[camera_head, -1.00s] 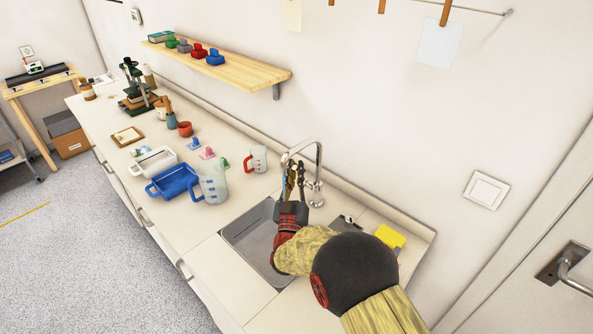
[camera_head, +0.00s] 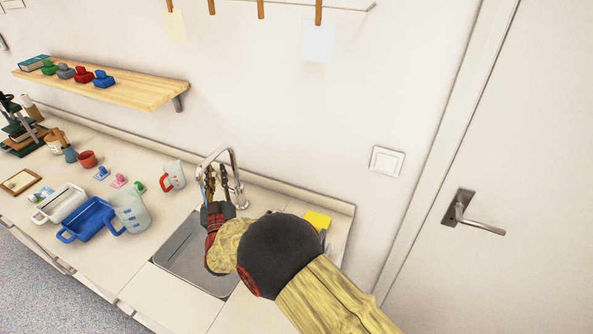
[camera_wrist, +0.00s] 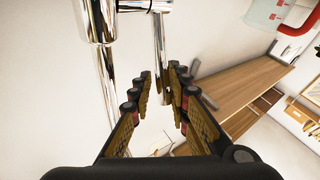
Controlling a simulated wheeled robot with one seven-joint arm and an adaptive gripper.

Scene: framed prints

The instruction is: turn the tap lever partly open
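The chrome tap (camera_head: 236,166) stands at the back of the sink, its spout arching over. In the wrist view the tap body (camera_wrist: 95,18) is at upper left, and a thin chrome lever (camera_wrist: 160,40) runs from its side piece down between my fingers. My gripper (camera_head: 209,180) is at the tap, under the spout. In the wrist view my gripper (camera_wrist: 161,75) is open, with one finger on each side of the lever. I cannot tell whether either finger touches it. In the head view the lever is hard to make out behind the fingers.
The sink (camera_head: 190,262) lies below my gripper. A yellow sponge (camera_head: 317,220) is to the right. A red-handled cup (camera_head: 174,174), a measuring jug (camera_head: 132,212) and a blue tray (camera_head: 88,219) stand to the left. The wall is close behind the tap.

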